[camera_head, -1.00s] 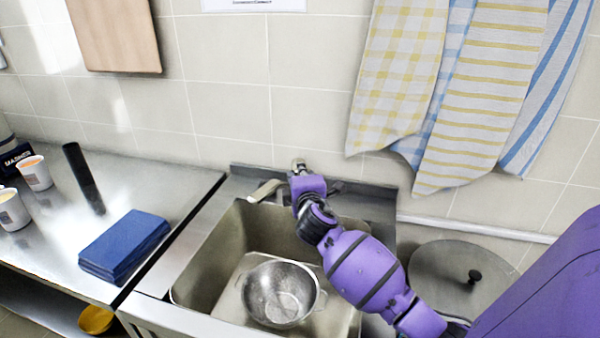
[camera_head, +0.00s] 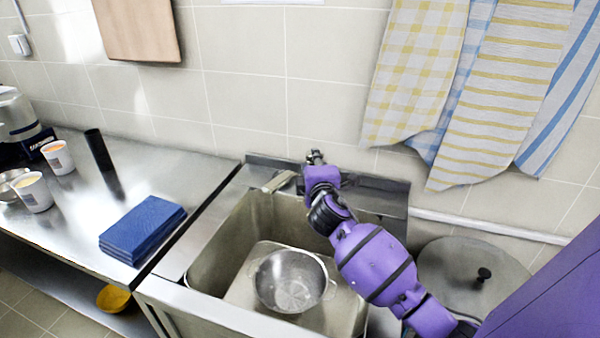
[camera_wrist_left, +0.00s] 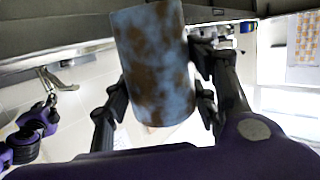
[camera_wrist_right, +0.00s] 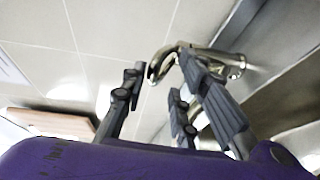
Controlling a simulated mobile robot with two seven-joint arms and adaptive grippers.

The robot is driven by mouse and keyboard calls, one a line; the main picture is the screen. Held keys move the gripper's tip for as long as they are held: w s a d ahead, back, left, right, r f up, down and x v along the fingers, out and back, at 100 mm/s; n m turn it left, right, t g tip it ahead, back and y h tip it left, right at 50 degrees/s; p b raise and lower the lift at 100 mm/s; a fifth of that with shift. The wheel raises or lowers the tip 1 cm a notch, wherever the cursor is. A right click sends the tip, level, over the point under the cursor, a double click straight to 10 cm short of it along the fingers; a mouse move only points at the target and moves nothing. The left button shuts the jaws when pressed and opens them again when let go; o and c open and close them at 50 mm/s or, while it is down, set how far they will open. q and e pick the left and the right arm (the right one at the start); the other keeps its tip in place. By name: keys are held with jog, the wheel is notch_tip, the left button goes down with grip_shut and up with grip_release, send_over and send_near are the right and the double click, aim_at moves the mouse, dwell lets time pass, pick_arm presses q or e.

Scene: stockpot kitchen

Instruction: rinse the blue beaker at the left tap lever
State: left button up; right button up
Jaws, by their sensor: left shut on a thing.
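The blue beaker (camera_wrist_left: 155,65), mottled with brown patches, is held in my left gripper (camera_wrist_left: 162,85) in the left wrist view. The fingers close on both sides of it. Neither shows in the head view. My right gripper (camera_head: 316,158) is at the tap behind the sink, beside the pale spout (camera_head: 280,182). In the right wrist view its fingers (camera_wrist_right: 155,95) stand apart, with the curved metal tap (camera_wrist_right: 170,60) showing between and beyond them. Whether they touch it I cannot tell. The tap levers are mostly hidden by my right gripper.
The sink (camera_head: 215,240) holds a metal colander-like bowl (camera_head: 289,280). Left of it, the steel counter (camera_head: 130,185) carries folded blue cloths (camera_head: 143,230), a dark cylinder (camera_head: 98,150) and two cups (camera_head: 57,155). A round lid (camera_head: 460,270) lies right of the sink. Towels (camera_head: 420,80) hang above.

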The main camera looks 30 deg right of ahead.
jog(key=v, duration=1)
jog(key=shift+s+r, duration=0.15)
jog(key=shift+s, duration=0.05)
jog(key=shift+c, duration=0.3)
